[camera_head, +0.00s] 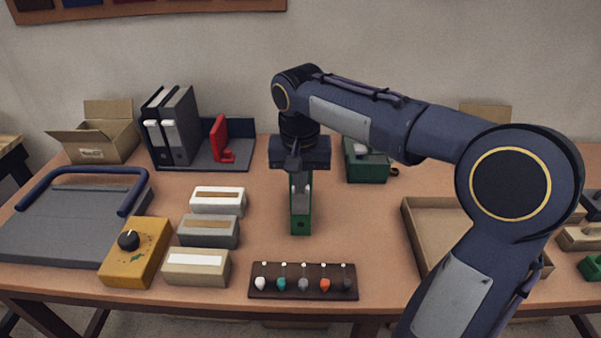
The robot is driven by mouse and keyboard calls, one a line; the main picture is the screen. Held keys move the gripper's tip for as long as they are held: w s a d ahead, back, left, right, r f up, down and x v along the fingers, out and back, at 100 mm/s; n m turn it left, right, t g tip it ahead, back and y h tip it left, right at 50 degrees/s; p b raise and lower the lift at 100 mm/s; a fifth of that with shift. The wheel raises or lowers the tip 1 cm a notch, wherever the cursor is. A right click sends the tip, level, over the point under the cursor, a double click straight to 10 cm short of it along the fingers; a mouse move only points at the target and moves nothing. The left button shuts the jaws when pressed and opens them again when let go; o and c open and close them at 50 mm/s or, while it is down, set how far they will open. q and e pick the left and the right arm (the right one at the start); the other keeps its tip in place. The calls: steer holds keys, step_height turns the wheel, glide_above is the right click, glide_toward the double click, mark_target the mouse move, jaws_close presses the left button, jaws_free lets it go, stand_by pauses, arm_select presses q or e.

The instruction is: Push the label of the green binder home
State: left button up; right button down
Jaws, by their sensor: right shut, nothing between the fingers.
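The green binder (300,222) stands in the middle of the table, its narrow spine towards me. My right gripper (300,187) hangs from above, pointing down at the upper part of this spine. It is shut and empty, and it hides the top of the binder. A pale patch shows at the fingertips; I cannot tell whether it is the label or the fingers, nor whether they touch the binder. My left gripper is out of view.
Black and grey binders (181,130) stand in a rack with a red bookend (221,140) at the back left. A dark green box (367,167) is behind right. Small boxes (209,231) lie left, a pin strip (303,294) in front, a cardboard tray (418,238) right.

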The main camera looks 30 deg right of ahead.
step_height(320, 180, up, 8)
steer(key=p, duration=0.1)
steer(key=shift+s+a, duration=0.2)
steer(key=shift+s, duration=0.1)
steer(key=shift+f, duration=0.1)
stand_by(0.4)
steer(key=s+a+f+n+t+y+p, duration=0.2)
steer(key=s+f, duration=0.3)
steer(key=s, duration=0.4)
steer(key=s+a+f+n+t+y+p, duration=0.1)
steer(key=s+a+f+n+t+y, duration=0.1)
steer(key=s+f, duration=0.4)
steer(key=s+a, duration=0.1)
steer(key=s, duration=0.3)
steer(key=shift+s+a+n+t+p, duration=0.3)
steer(key=shift+a+p, duration=0.05)
